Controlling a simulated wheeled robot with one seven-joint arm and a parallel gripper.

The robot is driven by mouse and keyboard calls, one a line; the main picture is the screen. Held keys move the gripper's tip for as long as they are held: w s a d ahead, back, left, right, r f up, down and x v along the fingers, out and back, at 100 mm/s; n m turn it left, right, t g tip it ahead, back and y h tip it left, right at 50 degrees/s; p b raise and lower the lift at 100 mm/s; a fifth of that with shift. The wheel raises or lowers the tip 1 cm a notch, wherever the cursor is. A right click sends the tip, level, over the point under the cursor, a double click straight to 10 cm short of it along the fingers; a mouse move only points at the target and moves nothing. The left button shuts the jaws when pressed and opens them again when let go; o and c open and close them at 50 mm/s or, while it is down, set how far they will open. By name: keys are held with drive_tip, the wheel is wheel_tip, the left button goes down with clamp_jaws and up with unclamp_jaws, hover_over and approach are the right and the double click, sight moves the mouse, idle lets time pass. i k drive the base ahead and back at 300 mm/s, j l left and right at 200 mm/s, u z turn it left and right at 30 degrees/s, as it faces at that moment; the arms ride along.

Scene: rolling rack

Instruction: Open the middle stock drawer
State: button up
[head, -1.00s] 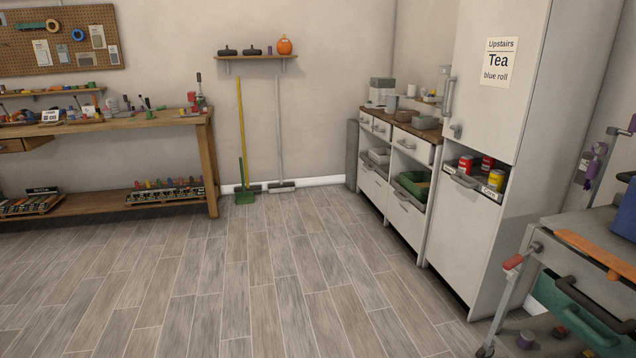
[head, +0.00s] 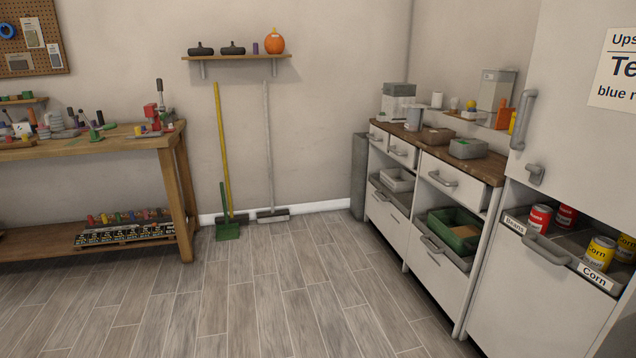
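Three tall lower drawer fronts stand in a row along the right wall. The middle one (head: 438,280) is white with a grey bar handle (head: 431,244) near its top edge. Behind that edge sits a green crate (head: 456,229) with brown contents. The front looks about flush with its cabinet, so the drawer appears shut. The left drawer (head: 385,220) has a light grey bin above it. The right drawer (head: 530,300) holds red and yellow cans and carries Beans and Corn labels. My gripper is not in view.
A shallow drawer (head: 455,182) sits under the wooden counter (head: 483,168), above the green crate. A tall cabinet (head: 565,120) rises at the right. A workbench (head: 90,150) stands at the left; a broom (head: 225,150) leans on the back wall. The floor (head: 270,300) in front is clear.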

sight(404, 151)
drive_tip(key=i, duration=3.9)
drive_tip(key=i+l+u, duration=0.2)
drive_tip(key=i, duration=0.5)
drive_tip(key=i+j, duration=0.05)
drive_tip(key=j, duration=0.05)
